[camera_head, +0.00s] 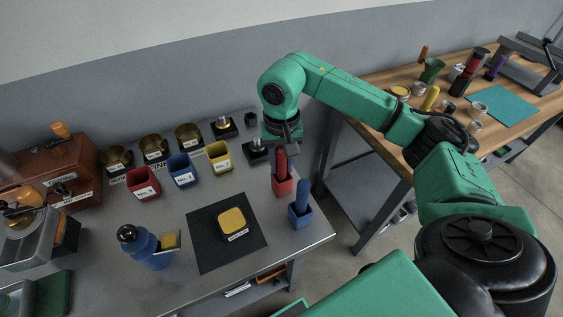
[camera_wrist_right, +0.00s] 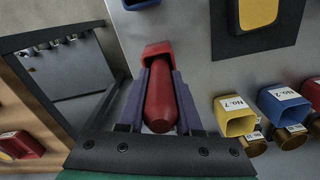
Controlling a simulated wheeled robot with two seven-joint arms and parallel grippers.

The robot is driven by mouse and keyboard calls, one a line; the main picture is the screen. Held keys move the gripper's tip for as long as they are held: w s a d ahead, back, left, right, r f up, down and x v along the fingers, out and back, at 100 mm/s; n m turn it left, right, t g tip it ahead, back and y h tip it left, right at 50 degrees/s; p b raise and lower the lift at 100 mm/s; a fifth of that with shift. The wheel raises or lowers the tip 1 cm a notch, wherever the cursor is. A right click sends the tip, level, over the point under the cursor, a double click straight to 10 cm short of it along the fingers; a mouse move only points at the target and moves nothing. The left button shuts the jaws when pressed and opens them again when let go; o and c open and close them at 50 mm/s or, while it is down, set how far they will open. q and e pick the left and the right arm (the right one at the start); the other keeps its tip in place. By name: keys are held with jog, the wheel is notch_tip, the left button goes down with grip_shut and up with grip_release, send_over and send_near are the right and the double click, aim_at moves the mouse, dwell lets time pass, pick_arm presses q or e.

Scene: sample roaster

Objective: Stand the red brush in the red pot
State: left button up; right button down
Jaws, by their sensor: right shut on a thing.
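The red brush (camera_wrist_right: 160,98) is between the two fingers of my right gripper (camera_wrist_right: 160,88), which is shut on its handle. In the head view the gripper (camera_head: 281,152) points down over the red pot (camera_head: 283,186), near the right edge of the metal table. The brush is roughly upright, with its lower end at the mouth of the pot. In the wrist view the red pot (camera_wrist_right: 157,50) lies just beyond the brush. The brush's lower end is hidden, so I cannot tell how deep it sits. My left gripper is out of view.
A blue pot (camera_head: 300,216) with a blue brush (camera_head: 302,194) stands close by at the front right. A black mat (camera_head: 205,253) with a yellow-topped block (camera_head: 232,222) lies to the left. A yellow cup (camera_head: 218,158) and other cups stand behind. The wooden bench (camera_head: 390,140) is at right.

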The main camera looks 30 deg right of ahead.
aim_at(281, 148)
jog(key=c, duration=0.5)
grip_release()
notch_tip(281, 148, up, 5)
jog(key=shift+w+r+b, duration=0.1)
jog(key=shift+r+b, duration=0.05)
jog(key=shift+b, duration=0.2)
notch_tip(281, 148, up, 9)
jog(key=p, duration=0.2)
jog(key=shift+r+p, duration=0.15)
jog(key=shift+p, duration=0.2)
